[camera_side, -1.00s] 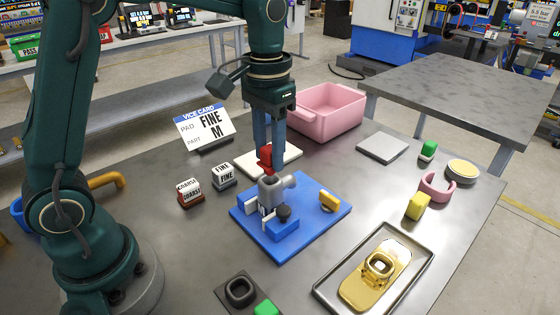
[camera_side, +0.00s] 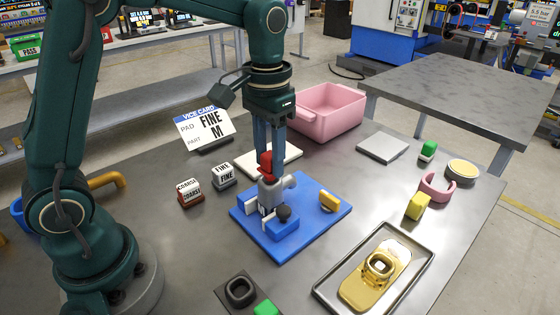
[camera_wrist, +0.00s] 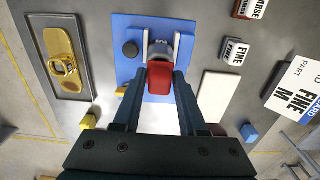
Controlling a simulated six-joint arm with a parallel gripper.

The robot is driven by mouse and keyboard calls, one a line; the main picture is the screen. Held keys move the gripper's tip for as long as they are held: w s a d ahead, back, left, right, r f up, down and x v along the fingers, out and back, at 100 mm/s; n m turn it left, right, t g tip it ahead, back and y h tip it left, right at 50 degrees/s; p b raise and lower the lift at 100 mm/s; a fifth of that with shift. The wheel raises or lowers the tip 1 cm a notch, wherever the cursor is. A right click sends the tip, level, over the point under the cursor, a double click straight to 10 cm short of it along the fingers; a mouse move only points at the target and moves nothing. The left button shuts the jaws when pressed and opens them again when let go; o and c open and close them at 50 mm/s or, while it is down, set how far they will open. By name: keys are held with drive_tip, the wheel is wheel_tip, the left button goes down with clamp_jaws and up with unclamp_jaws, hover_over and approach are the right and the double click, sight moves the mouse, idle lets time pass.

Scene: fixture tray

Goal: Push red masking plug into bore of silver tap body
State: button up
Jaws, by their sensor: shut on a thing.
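The red masking plug (camera_side: 265,161) is held between the fingers of my gripper (camera_side: 267,158). It also shows in the wrist view (camera_wrist: 160,80), between the two fingertips. The silver tap body (camera_side: 270,191) stands upright in a blue vice fixture (camera_side: 312,231). The plug sits right at the top of the tap body, over its bore. The side view does not show clearly how far the plug is in the bore. In the wrist view the tap body (camera_wrist: 160,48) is partly hidden behind the plug.
A white pad (camera_side: 250,165) lies behind the fixture. Blocks marked FINE (camera_side: 224,176) and COARSE (camera_side: 189,192) stand to its left. A pink bin (camera_side: 328,112) is behind. A tray with a gold part (camera_side: 420,262) lies at front right.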

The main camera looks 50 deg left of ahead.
drive_tip(key=shift+f, duration=0.75)
idle(0.5)
drive_tip(key=o, duration=1.4)
drive_tip(key=shift+o, duration=0.2)
drive_tip(key=shift+r, duration=2.75)
